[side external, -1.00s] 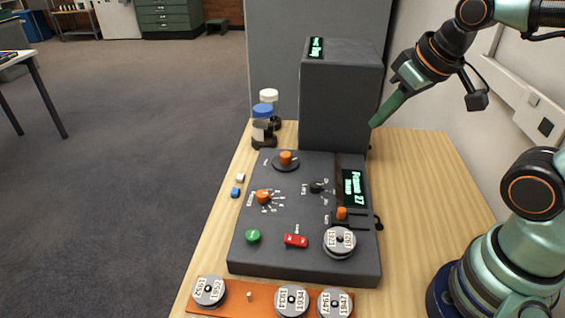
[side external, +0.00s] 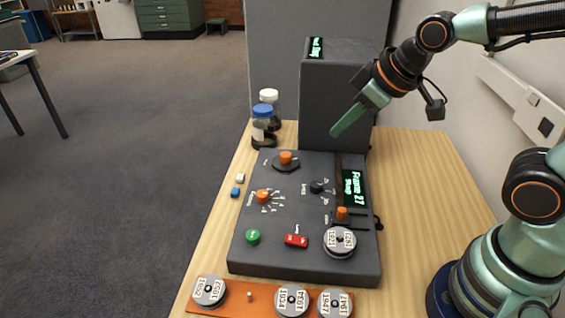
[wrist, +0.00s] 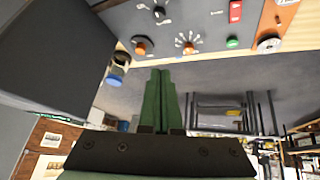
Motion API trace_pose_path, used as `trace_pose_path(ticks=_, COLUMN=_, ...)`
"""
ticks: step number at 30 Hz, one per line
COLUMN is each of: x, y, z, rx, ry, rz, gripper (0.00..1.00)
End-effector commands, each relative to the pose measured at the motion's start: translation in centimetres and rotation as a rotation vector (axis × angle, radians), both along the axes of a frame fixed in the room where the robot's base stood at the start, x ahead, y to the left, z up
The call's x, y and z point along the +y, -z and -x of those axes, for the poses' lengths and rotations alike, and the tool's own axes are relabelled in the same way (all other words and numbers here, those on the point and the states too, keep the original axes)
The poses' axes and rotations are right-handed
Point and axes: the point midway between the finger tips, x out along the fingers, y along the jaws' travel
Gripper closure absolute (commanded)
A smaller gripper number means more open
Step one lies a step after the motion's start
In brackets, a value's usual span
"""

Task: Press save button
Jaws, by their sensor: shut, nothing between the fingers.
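The dark control panel (side external: 285,257) lies on the wooden table. It has a round green button (side external: 253,236) at its front left, which also shows in the wrist view (wrist: 232,43). A red switch (side external: 296,240) is to the right of it. Orange knobs (side external: 263,196) and a lit screen reading "Frame 27" (side external: 353,188) are further back. I cannot read which control is the save button. My gripper (side external: 335,133) is shut and empty, in the air in front of the tall dark box, above the panel's back edge. Its closed green fingers show in the wrist view (wrist: 160,75).
The tall dark box (side external: 340,100) stands behind the panel. Two jars (side external: 262,125) stand at its left. Several labelled reels (side external: 209,291) sit on an orange strip at the front, and another reel (side external: 340,242) on the panel. Bare table (side external: 425,190) lies to the right.

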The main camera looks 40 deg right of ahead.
Motion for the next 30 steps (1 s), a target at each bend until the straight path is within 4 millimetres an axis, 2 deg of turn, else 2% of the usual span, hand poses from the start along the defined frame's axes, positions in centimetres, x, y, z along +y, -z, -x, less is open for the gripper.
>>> trace_pose_path(ticks=1, x=1.9, y=0.9, z=-0.7, rx=-0.016, ry=-0.094, rz=0.026, gripper=1.00)
trace_pose_path(ticks=4, x=5.4, y=2.2, z=-2.0, rx=-0.076, ry=-0.267, rz=0.075, gripper=1.00)
trace_pose_path(ticks=9, x=11.2, y=4.4, z=-2.9, rx=-0.182, ry=-0.532, rz=0.151, gripper=1.00)
trace_pose_path(ticks=15, x=15.8, y=6.1, z=-2.7, rx=-0.280, ry=-0.733, rz=0.210, gripper=1.00)
trace_pose_path(ticks=21, x=17.4, y=6.6, z=-2.5, rx=-0.322, ry=-0.803, rz=0.231, gripper=1.00)
trace_pose_path(ticks=30, x=17.4, y=6.6, z=-2.5, rx=-0.325, ry=-0.805, rz=0.233, gripper=1.00)
